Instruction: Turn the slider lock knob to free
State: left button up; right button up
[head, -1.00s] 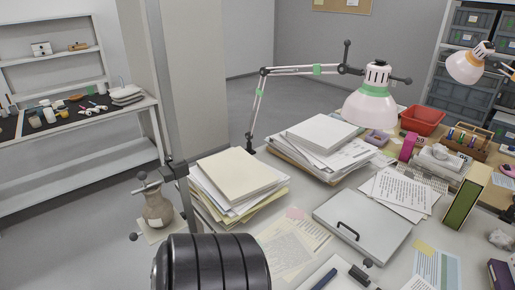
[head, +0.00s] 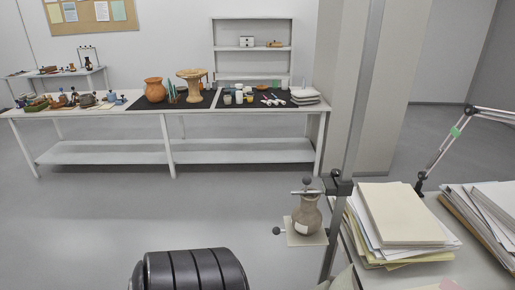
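A vertical grey post (head: 358,110) stands at the left end of the desk. A dark slider block (head: 338,186) is on this post, with a metal rod reaching left from it. A small dark knob (head: 307,181) is at the rod, and another dark round knob (head: 277,231) sticks out lower left, beside a pale plate (head: 293,240). I cannot tell which one is the slider lock knob, or how it is turned. A brown-grey pot (head: 305,215) with a pale patch is by the plate, below the rod.
Stacked papers (head: 400,215) lie on the desk right of the post. A long white table (head: 75,115) with pots, tools and dark mats stands at the back. The grey floor (head: 200,210) between is open. A lamp arm (head: 450,145) is at right.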

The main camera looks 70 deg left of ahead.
aim_at(336, 172)
jog(key=u, duration=1.6)
jog(key=i+j+u, duration=0.15)
jog(key=i, duration=0.2)
jog(key=i+j+u, duration=0.3)
jog(key=i, duration=0.45)
